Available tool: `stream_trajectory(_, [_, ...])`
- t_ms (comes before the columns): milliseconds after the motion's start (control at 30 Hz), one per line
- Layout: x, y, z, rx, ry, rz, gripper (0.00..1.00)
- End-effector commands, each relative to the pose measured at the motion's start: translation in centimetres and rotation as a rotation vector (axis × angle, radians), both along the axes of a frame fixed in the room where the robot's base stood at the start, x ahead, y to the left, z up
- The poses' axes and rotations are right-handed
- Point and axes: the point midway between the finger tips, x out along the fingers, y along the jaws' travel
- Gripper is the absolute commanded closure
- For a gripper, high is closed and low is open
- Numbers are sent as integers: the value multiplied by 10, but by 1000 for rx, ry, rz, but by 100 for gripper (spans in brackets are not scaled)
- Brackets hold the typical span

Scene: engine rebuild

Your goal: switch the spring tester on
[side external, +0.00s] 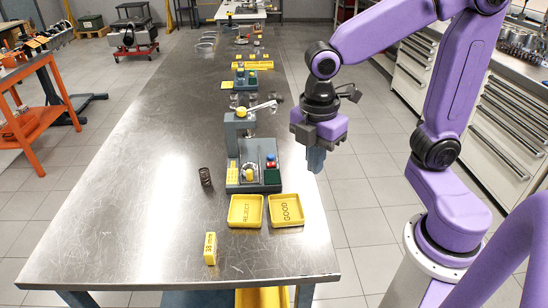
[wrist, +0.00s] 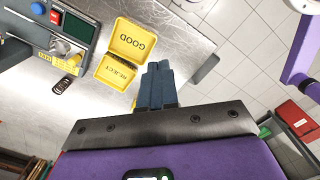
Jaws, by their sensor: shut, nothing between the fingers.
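The spring tester (side external: 236,135) stands on the bench in the middle of the side external view, a grey machine with a lever on top. Its base carries a blue button above a red button (side external: 271,164), a dark green panel (side external: 271,176) and a yellow knob. In the wrist view the blue button (wrist: 38,8), red button (wrist: 55,17) and green panel (wrist: 74,27) show at the upper left; the panel looks dark. My gripper (side external: 316,165) is shut and empty, pointing down to the right of the tester, apart from it. Its fingers (wrist: 160,70) show in the wrist view.
Yellow REJECT (side external: 245,211) and GOOD (side external: 286,210) trays sit in front of the tester. A yellow "35 mm" block (side external: 210,249) is near the front. More testing stations line the bench behind. The left bench surface is clear.

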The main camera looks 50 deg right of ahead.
Motion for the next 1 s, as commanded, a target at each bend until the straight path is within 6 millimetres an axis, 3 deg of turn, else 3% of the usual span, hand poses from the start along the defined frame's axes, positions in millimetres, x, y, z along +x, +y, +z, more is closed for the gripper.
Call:
stream_trajectory(33, [19,1,2,-10,9,53,100])
stream_trajectory(267, [96,-9,9,-39,61,336,100])
stream_trajectory(500, [168,-40,9,-42,130,616,100])
stream_trajectory(700, [201,-66,8,-31,170,774,100])
stream_trajectory(1000, [208,-76,-5,-25,185,824,100])
